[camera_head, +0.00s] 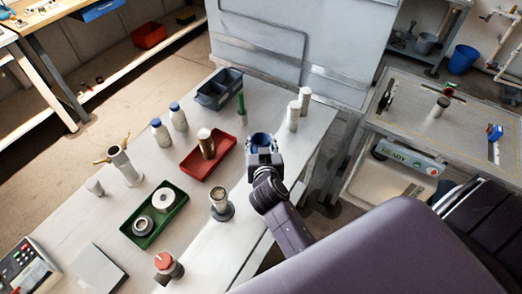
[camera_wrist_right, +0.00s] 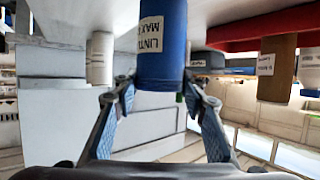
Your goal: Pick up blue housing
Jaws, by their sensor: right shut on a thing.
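The blue housing (camera_wrist_right: 163,45) is a blue cylinder with a white printed label in the right wrist view. It stands between the two fingers of my right gripper (camera_wrist_right: 165,92), which is shut on it. In the head view the right gripper (camera_head: 263,150) is over the right part of the white table, and only a blue-and-pale bit of the housing (camera_head: 261,139) shows at its fingers. I cannot tell whether the housing touches the table. My left gripper is not in view.
A red tray (camera_head: 188,167) with a brown cylinder lies left of the gripper. A dark blue-grey bin (camera_head: 219,90), a green bottle (camera_head: 241,107) and white cylinders (camera_head: 293,115) stand behind. A metal cylinder (camera_head: 220,202) and a green tray (camera_head: 133,234) are nearer. A cart (camera_head: 400,120) stands right.

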